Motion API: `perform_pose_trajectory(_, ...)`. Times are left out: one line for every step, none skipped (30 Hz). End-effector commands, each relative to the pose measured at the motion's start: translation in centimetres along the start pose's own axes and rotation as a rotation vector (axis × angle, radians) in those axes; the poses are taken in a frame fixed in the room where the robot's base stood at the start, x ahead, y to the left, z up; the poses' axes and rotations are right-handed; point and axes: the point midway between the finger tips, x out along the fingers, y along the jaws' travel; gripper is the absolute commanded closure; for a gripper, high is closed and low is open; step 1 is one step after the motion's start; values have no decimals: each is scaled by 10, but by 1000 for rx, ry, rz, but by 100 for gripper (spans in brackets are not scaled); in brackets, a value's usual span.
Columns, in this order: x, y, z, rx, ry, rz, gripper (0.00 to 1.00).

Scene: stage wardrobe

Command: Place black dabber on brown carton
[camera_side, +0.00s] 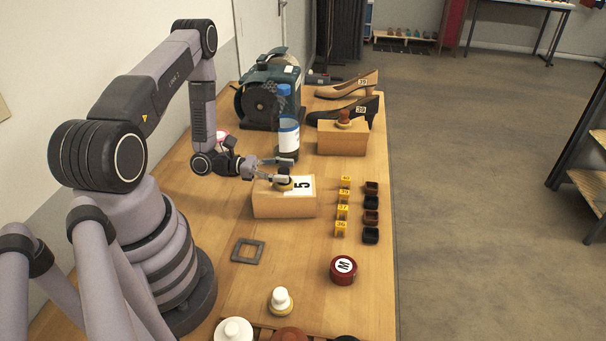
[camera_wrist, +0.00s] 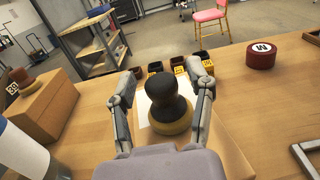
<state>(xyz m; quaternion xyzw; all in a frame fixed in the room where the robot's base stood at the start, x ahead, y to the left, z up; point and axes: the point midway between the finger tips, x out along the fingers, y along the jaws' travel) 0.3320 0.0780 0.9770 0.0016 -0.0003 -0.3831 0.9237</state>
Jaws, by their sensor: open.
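The black dabber (camera_wrist: 174,103) has a dark knob and a tan pad. It stands upright on the brown carton (camera_side: 284,206), the one with a white sheet marked 5; the carton also shows in the wrist view (camera_wrist: 228,150). In the side view the dabber (camera_side: 285,186) is partly covered by my fingers. My gripper (camera_wrist: 160,78) is open, with one finger on each side of the dabber; it also shows in the side view (camera_side: 287,169). Small gaps seem to separate the fingers from the knob.
Another carton (camera_side: 342,140) bearing a brown dabber (camera_side: 344,118) stands farther back. A blue-white bottle (camera_side: 288,138) is close behind my gripper. Small yellow tags and dark blocks (camera_side: 371,204) line the right. A red tin (camera_side: 344,270) and a grey square frame (camera_side: 247,250) lie nearer.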

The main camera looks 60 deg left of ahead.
Motion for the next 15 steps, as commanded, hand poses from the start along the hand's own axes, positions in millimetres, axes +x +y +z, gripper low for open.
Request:
perform_pose_trajectory(0, 0, 0, 0, 0, 0, 47)
perform_pose_trajectory(0, 0, 0, 0, 0, 0, 47)
perform_pose_trajectory(0, 0, 2, 1, 0, 0, 47)
perform_pose_trajectory(0, 0, 3, 1, 0, 0, 47)
perform_pose_trajectory(-2, 1, 4, 1, 0, 2, 47)
perform_pose_trajectory(-7, 1, 3, 0, 0, 4, 47)
perform_pose_trajectory(-12, 1, 3, 0, 0, 6, 47)
perform_pose_trajectory(-17, 1, 3, 0, 0, 6, 47)
perform_pose_trajectory(-24, 1, 3, 0, 0, 6, 47)
perform_pose_trajectory(-30, 1, 3, 1, 0, 8, 47)
perform_pose_trajectory(-36, 1, 3, 1, -1, 6, 47)
perform_pose_trajectory(-43, 1, 3, 1, -1, 7, 47)
perform_pose_trajectory(-48, 1, 3, 1, -1, 7, 47)
perform_pose_trajectory(-53, 1, 3, 1, 0, 5, 47)
perform_pose_trajectory(-59, 1, 3, 0, 0, 6, 47)
